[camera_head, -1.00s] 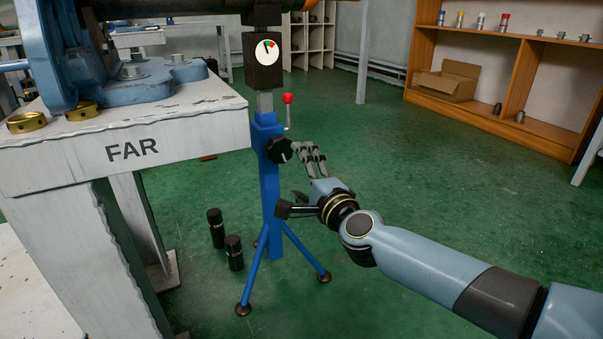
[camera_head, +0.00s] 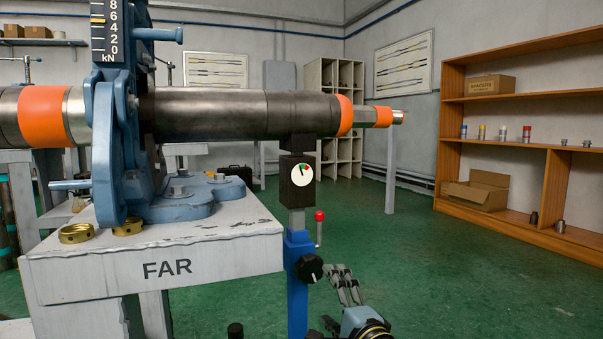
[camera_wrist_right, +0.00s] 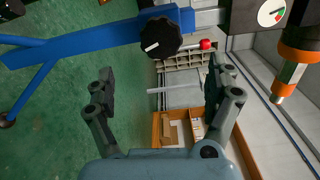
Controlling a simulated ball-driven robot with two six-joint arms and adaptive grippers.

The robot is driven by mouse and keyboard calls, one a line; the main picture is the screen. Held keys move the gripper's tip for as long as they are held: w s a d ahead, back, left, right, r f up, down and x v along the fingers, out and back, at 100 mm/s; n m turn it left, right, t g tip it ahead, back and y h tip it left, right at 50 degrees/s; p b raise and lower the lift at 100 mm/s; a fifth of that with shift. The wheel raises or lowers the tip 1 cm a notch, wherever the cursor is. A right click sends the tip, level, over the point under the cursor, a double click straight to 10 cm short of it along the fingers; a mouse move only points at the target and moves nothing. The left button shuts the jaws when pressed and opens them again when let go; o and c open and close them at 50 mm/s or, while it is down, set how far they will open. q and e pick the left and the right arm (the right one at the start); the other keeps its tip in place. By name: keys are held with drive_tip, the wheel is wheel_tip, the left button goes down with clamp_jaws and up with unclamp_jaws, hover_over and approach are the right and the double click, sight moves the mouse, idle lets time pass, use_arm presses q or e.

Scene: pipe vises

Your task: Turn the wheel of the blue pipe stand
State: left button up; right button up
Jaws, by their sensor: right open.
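The blue pipe stand (camera_head: 297,290) rises beside the table marked FAR. Its wheel is a black knob (camera_head: 309,268) with a white mark, on the side of the blue column. The wheel also shows in the right wrist view (camera_wrist_right: 160,37), ahead of the fingers. A lever with a red ball (camera_head: 319,216) and a gauge box (camera_head: 298,181) sit above it. My right gripper (camera_head: 338,296) is just right of the wheel. In the wrist view it is open and empty (camera_wrist_right: 160,88), with a gap between it and the wheel. My left gripper is not in view.
A dark pipe (camera_head: 225,114) with orange bands lies above the stand, through a blue vise (camera_head: 110,140) on the FAR table (camera_head: 215,262). Brass rings (camera_head: 77,233) lie on that table. A wooden shelf (camera_head: 452,150) stands far right. The green floor between is clear.

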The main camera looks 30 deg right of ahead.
sight(312, 272)
idle(0.3)
drive_tip(key=w+d+n, duration=0.1)
drive_tip(key=w+n, duration=0.2)
drive_tip(key=n, duration=0.1)
drive_tip(key=w+d+n+b, duration=0.1)
drive_tip(key=w+n, duration=0.3)
drive_tip(key=n, duration=0.1)
drive_tip(key=w+d+n+b, duration=0.1)
drive_tip(key=w+n, duration=0.3)
drive_tip(key=n, duration=0.1)
drive_tip(key=shift+w+f, duration=0.15)
drive_tip(key=shift+w, duration=0.1)
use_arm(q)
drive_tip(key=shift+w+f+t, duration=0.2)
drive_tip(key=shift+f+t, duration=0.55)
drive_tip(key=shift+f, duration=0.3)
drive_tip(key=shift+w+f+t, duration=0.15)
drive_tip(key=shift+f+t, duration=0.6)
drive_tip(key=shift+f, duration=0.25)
use_arm(e)
drive_tip(key=shift+w+d, duration=0.1)
drive_tip(key=shift+w, duration=0.5)
drive_tip(key=c, duration=1.2)
